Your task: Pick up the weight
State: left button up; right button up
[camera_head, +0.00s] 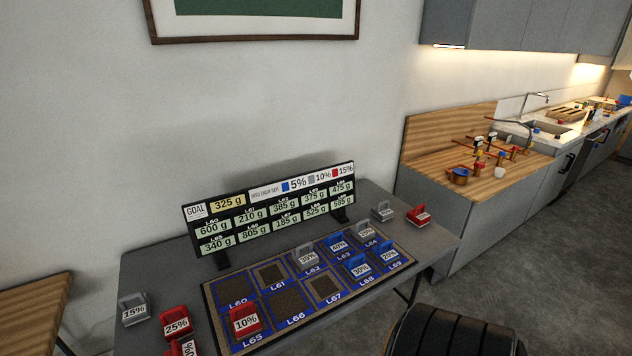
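Several weights with percent labels stand on the grey table (135,268). At its left end are a grey weight marked 15% (133,310), a red weight marked 25% (176,322) and another red weight (182,348), cut by the frame's lower edge. A red weight marked 10% (244,320) stands on pad L65. Grey weights (306,256) (366,233) and blue weights (338,245) (358,268) (388,254) stand on the mat's right part. A grey weight (382,211) and a red weight (419,215) stand beyond the mat. Neither gripper is in view.
A sign board (268,212) showing "GOAL 325 g" stands behind the mat. Pads L60, L61, L66 and L67 hold no weight. A black ribbed object (455,335) is at the lower right. A wooden-topped counter (490,180) with small items is at the right.

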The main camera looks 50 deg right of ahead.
aim_at(381, 211)
jog(key=z, duration=1.45)
